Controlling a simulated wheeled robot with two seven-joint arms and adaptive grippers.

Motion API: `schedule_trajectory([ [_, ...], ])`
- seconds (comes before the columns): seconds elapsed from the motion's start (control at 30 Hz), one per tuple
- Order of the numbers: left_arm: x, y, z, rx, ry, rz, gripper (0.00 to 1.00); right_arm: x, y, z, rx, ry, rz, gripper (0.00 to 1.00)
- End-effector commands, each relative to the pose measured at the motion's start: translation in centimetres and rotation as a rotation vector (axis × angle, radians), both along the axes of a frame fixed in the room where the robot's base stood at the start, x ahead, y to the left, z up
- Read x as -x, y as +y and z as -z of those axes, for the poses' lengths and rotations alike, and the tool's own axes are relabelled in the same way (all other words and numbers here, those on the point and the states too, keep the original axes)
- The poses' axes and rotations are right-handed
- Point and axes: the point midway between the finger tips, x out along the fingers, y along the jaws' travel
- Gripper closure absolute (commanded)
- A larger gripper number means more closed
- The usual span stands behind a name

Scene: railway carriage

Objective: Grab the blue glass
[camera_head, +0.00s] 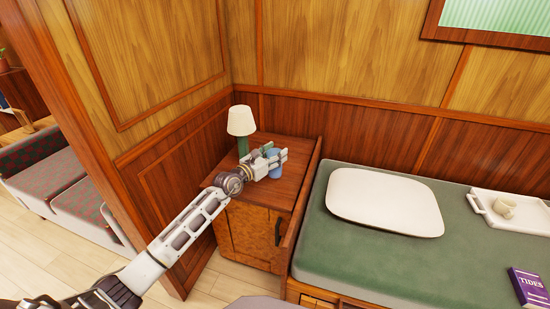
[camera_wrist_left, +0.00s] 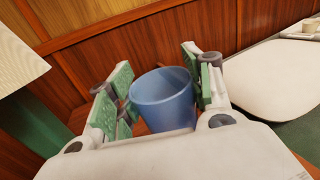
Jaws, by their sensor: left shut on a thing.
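The blue glass (camera_head: 273,163) stands upright on top of the wooden bedside cabinet (camera_head: 291,190). In the left wrist view the blue glass (camera_wrist_left: 162,100) sits between the green-padded fingers of my left gripper (camera_wrist_left: 160,88). In the head view my left gripper (camera_head: 272,159) reaches over the cabinet top, with its fingers around the glass. It is shut on the glass. The fingers hide part of the glass in the head view. My right gripper is not in view.
A lamp with a cream shade (camera_head: 241,121) and green base stands close behind the gripper. A green bed (camera_head: 330,255) with a white pillow (camera_head: 385,201) lies to the right. A white tray (camera_head: 517,212) holds a cup (camera_head: 504,206), and a purple book (camera_head: 530,287) lies nearby.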

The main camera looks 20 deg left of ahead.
Motion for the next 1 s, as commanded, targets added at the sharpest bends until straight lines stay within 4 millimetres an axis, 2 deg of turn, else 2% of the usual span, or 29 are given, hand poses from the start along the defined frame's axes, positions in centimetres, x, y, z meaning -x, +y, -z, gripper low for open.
schedule_trajectory([
  [0.1,0.0,-0.1,-1.5,0.002,-0.002,0.001,0.93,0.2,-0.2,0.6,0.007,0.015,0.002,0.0],
  [0.3,0.0,-0.1,-2.5,0.001,-0.002,0.0,0.93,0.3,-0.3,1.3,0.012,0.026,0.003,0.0],
  [1.0,0.0,0.0,-2.7,0.0,-0.001,0.0,0.93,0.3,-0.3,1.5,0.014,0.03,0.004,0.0],
])
